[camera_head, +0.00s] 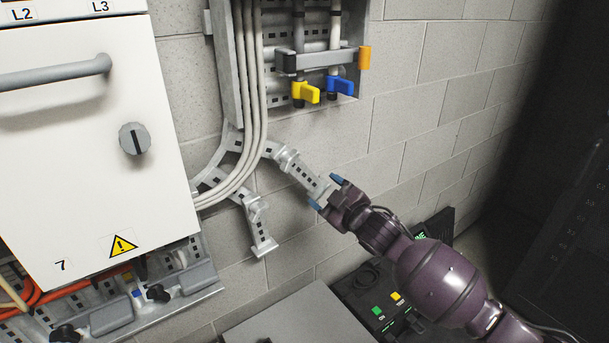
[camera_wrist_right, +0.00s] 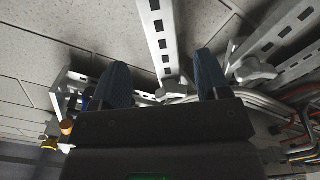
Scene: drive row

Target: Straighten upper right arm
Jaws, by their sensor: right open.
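The upper right arm (camera_head: 303,174) is a grey slotted metal bar. It slants down to the right from a clamp-like joint on the cable bracket by the wall. My right gripper (camera_head: 325,191) is open at its lower free end, with one blue fingertip on each side. In the right wrist view a slotted bar (camera_wrist_right: 160,40) runs between the two blue fingers; whether they touch it I cannot tell. A second, lower slotted arm (camera_head: 254,222) hangs down steeply to the left. My left gripper is not in view.
A white cabinet (camera_head: 90,190) with a handle and knob stands at the left. Pale cables (camera_head: 254,90) curve down beside the bracket. Yellow (camera_head: 305,93) and blue (camera_head: 340,86) valve levers sit above. A dark box with coloured buttons (camera_head: 378,300) is below my right arm.

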